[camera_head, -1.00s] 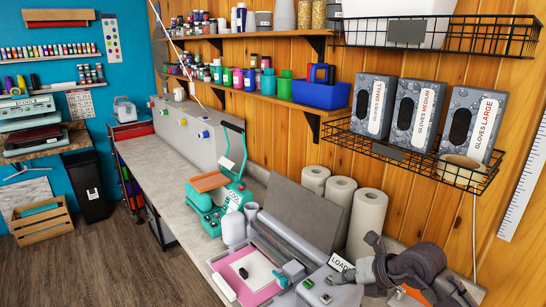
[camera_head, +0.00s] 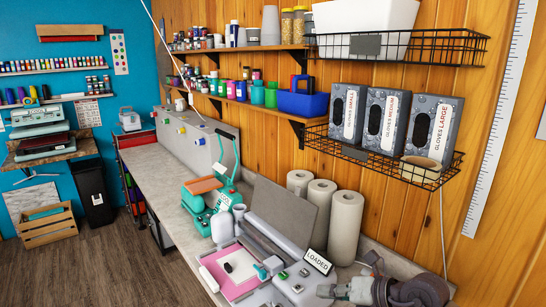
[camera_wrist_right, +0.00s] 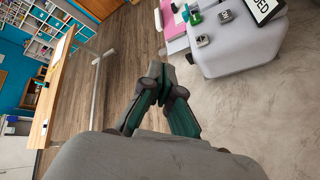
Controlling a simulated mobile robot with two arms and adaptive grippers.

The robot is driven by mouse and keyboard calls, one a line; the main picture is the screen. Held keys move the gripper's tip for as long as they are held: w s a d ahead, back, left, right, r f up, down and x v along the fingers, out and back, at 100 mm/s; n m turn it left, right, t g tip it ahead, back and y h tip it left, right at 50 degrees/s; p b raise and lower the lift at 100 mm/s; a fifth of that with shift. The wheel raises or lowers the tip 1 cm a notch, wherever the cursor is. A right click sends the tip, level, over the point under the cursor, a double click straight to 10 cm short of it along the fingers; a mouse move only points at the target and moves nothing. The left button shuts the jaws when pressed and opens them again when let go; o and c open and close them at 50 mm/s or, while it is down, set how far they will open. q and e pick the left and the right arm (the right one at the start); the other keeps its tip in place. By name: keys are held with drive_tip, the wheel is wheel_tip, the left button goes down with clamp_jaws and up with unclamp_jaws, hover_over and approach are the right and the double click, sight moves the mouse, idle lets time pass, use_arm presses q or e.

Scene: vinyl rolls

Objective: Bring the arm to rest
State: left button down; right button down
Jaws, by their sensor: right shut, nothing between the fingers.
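My right gripper (camera_head: 325,290) is at the bottom of the head view, its arm coming in from the right edge of the counter. It points left, below the LOADED sign (camera_head: 317,262) and beside the grey machine (camera_head: 290,287). In the right wrist view the gripper (camera_wrist_right: 160,75) has its fingertips together and nothing between them. There it hangs over the floor and counter edge, apart from the machine (camera_wrist_right: 235,45). My left gripper is in neither view.
A pink mat (camera_head: 214,268) lies on the machine's left part. Paper rolls (camera_head: 345,225) stand against the wall behind my right arm. A wire basket (camera_head: 375,155) with glove boxes (camera_head: 387,122) hangs above.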

drive_tip(key=s+a+r+m+t+y, duration=0.25)
drive_tip(key=s+a+r+y, duration=0.2)
drive_tip(key=r, duration=0.25)
drive_tip(key=d+r+m+t+h, duration=0.3)
drive_tip(key=d+r+m+t, duration=0.2)
drive_tip(key=m+t, duration=0.6)
drive_tip(key=s+d+f+m+g+h, duration=0.3)
drive_tip(key=d+f+m+h, duration=0.35)
drive_tip(key=m, duration=0.25)
drive_tip(key=s+d+f+m+g+h, duration=0.3)
drive_tip(key=d+f+m+h, duration=0.3)
drive_tip(key=f+m+h, duration=0.25)
drive_tip(key=s+a+f+m+g+y, duration=0.1)
drive_tip(key=s+a+f+g+y, duration=0.1)
drive_tip(key=s+f+g, duration=0.65)
drive_tip(key=s+a+f+m+g+y, duration=0.25)
drive_tip(key=s+f, duration=0.35)
drive_tip(key=s, duration=0.6)
wheel_tip(320, 180, down, 30)
drive_tip(key=s+g+b, duration=0.2)
drive_tip(key=s, duration=0.1)
drive_tip(key=s+d+f+n+b, duration=0.1)
drive_tip(key=s+d+f, duration=0.2)
drive_tip(key=s+f, duration=1.2)
drive_tip(key=shift+s+f+g+h+b, duration=0.2)
drive_tip(key=shift+f+g+h+b, duration=0.1)
drive_tip(key=shift+f+g+b, duration=0.1)
